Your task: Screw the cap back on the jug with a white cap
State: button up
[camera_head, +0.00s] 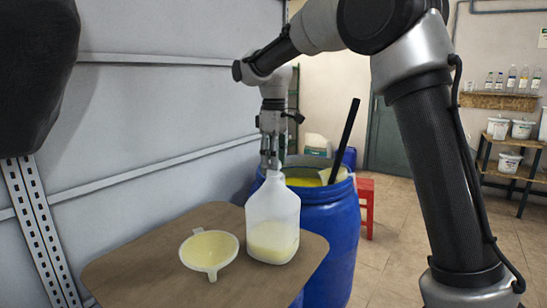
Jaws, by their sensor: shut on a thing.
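A translucent white jug (272,222) stands upright on the brown table, with pale yellow liquid in its lower part. My gripper (270,160) points down right above the jug's neck, its fingers shut. A small white piece, apparently the white cap, shows at the fingertips, at the jug's mouth. The fingers hide most of it, and I cannot tell whether it sits on the neck or just above it.
A funnel (209,250) with yellowish residue lies left of the jug on the wooden table (150,275). A blue drum (335,225) with a black stick (345,138) stands behind right. A grey panelled wall (160,120) closes the left side. A red stool (366,205) stands beyond the drum.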

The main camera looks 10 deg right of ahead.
jog(key=shift+f, duration=0.7)
dwell(1.5)
jog(key=m, duration=0.5)
jog(key=shift+m, duration=0.4)
jog(key=shift+m, duration=0.7)
jog(key=m, duration=0.4)
